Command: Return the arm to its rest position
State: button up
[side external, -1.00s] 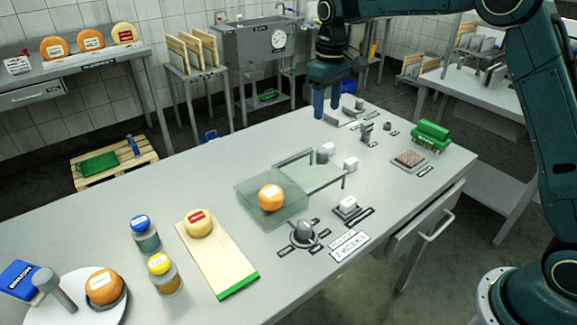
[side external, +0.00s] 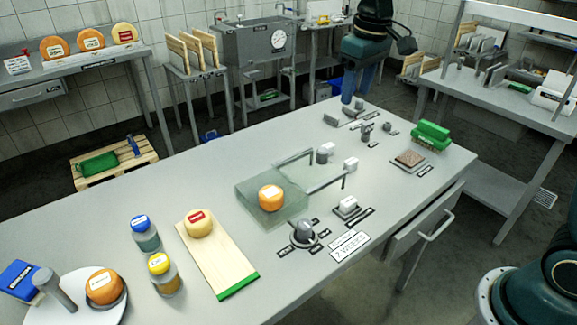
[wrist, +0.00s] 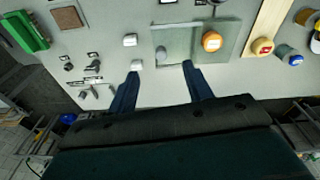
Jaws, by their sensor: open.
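My gripper (side external: 354,103) is beyond the far edge of the steel table (side external: 130,196), at the upper middle of the side external view. Its two blue fingers point down and hold nothing. In the wrist view my gripper (wrist: 163,78) shows its fingers spread well apart, with bare table and the glass plate's edge between and past them. Most of my arm is outside the side external view; my base is at the lower right.
An orange cheese (side external: 271,197) sits on the glass plate (side external: 247,214). A yellow cheese (side external: 198,225) lies on a wooden board (side external: 222,262). Another orange cheese (side external: 104,286) is on a white round plate. Jars, a dial and a green brush (side external: 431,134) stand on the table.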

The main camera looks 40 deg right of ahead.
jog(key=s+r+t, duration=0.2)
jog(key=s+r, duration=0.2)
jog(key=s, duration=0.9)
jog(key=s+f+t, duration=0.1)
jog(key=s+f, duration=0.1)
jog(key=s, duration=0.5)
jog(key=s+f+m+t, duration=0.1)
jog(key=s+f, duration=0.2)
jog(key=s, duration=0.4)
jog(key=shift+a+m, duration=0.15)
jog(key=shift+m, duration=0.15)
